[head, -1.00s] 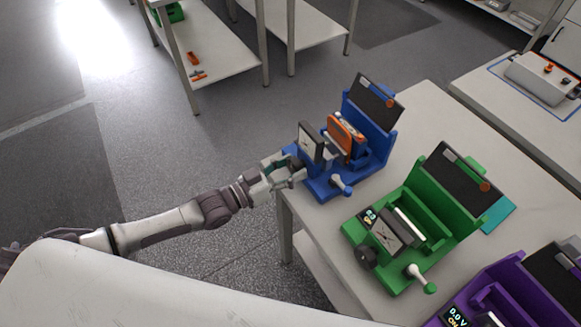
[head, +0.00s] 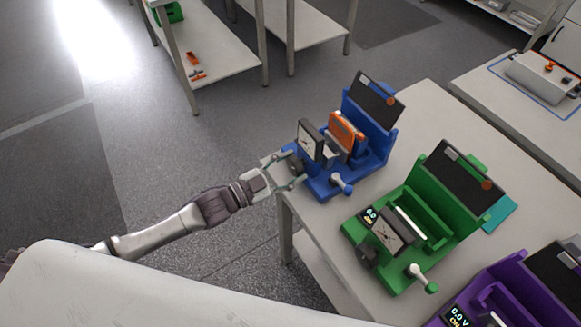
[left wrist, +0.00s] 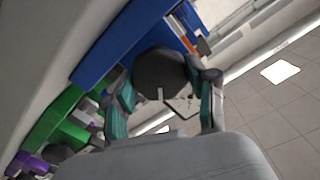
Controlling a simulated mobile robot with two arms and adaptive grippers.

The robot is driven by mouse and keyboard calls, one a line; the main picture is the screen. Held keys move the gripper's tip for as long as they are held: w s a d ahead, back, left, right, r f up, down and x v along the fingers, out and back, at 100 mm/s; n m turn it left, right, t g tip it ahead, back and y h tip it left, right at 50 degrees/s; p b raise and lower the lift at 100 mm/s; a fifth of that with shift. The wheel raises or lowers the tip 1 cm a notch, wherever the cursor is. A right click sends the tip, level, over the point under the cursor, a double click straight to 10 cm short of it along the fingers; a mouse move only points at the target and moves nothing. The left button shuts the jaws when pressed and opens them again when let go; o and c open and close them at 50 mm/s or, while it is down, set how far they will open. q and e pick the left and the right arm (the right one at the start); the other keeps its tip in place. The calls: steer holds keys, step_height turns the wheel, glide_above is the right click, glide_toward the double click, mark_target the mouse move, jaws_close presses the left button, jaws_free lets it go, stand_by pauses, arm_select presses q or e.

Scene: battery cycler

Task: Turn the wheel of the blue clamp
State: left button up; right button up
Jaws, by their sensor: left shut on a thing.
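The blue clamp (head: 362,180) stands at the near left corner of the table, with an orange block (head: 346,132) in it and a square dial on its left. Its dark wheel (head: 295,163) is on the end facing my arm; the left wrist view shows the wheel (left wrist: 160,75) large, in front of the clamp's blue body (left wrist: 112,42). My left gripper (head: 294,172) is at this wheel, with its teal fingers on either side of the rim, shut on it. The far side of the wheel is hidden. My right gripper is not in view.
A green clamp (head: 440,230) and a purple clamp (head: 505,285) stand nearer on the same table (head: 420,115). Open floor lies left of the table.

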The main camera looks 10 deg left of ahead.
arm_select(q)
steer(key=m+b, duration=0.1)
steer(key=m, duration=0.5)
steer(key=shift+f, duration=0.1)
steer(key=shift+m, duration=0.3)
stand_by(0.3)
steer(key=o, duration=1.2)
steer(key=shift+c, duration=0.2)
steer(key=v, duration=1.2)
